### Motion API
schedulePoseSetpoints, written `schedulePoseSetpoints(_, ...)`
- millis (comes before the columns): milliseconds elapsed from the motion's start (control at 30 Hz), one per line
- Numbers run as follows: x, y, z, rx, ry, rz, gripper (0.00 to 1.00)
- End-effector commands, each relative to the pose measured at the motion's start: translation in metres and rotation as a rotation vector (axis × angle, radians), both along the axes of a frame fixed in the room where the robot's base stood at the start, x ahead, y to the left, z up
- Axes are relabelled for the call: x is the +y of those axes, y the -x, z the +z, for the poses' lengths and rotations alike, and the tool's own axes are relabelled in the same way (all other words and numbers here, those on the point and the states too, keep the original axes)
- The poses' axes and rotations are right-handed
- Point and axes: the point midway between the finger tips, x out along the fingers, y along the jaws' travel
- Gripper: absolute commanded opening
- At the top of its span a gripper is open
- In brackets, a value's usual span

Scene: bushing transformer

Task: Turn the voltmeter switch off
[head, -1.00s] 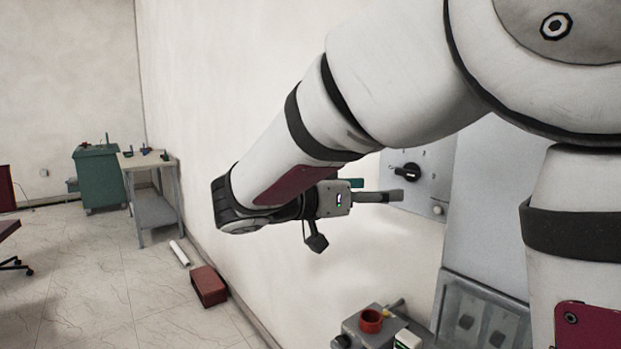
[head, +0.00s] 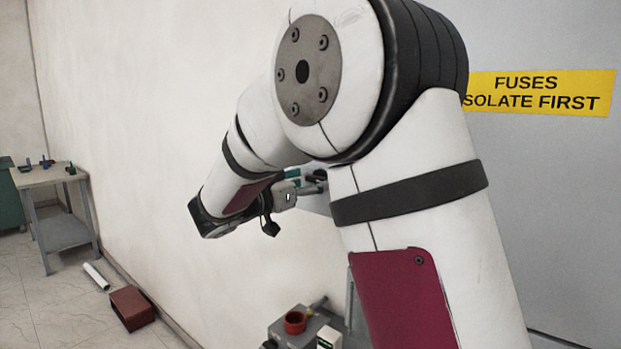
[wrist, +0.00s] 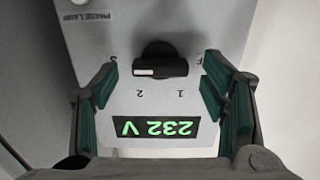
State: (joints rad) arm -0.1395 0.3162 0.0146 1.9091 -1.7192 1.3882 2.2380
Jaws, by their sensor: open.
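The voltmeter switch (wrist: 165,60) is a black rotary knob on a pale grey panel, seen upside down in the wrist view. Its handle lies roughly level in the picture, with a white mark at its left end. The figures 1 and 2 show below it, and a partly hidden label ending in F is at the right. The green display (wrist: 157,128) reads 232 V. My gripper (wrist: 161,69) is open, with one finger on each side of the knob and gaps between.
A lamp (wrist: 79,2) labelled PHASE LAMP is at the panel's upper left. A grey cabinet with a yellow fuse sign (head: 541,92) stands at the right. A brown box (head: 131,307) lies on the floor.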

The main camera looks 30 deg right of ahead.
Motion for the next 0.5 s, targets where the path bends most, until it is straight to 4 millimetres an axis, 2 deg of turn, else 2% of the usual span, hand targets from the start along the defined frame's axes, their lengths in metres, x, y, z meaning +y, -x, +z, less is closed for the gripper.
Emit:
schedulePoseSetpoints(167, -0.0125, -0.0047, 0.0004, 0.000, 0.000, 0.000, 0.67)
schedulePoseSetpoints(467, -0.0142, -0.0060, -0.0002, 0.000, 0.000, 0.001, 0.67)
schedulePoseSetpoints(500, -0.0142, -0.0060, -0.0002, 0.000, 0.000, 0.001, 0.62)
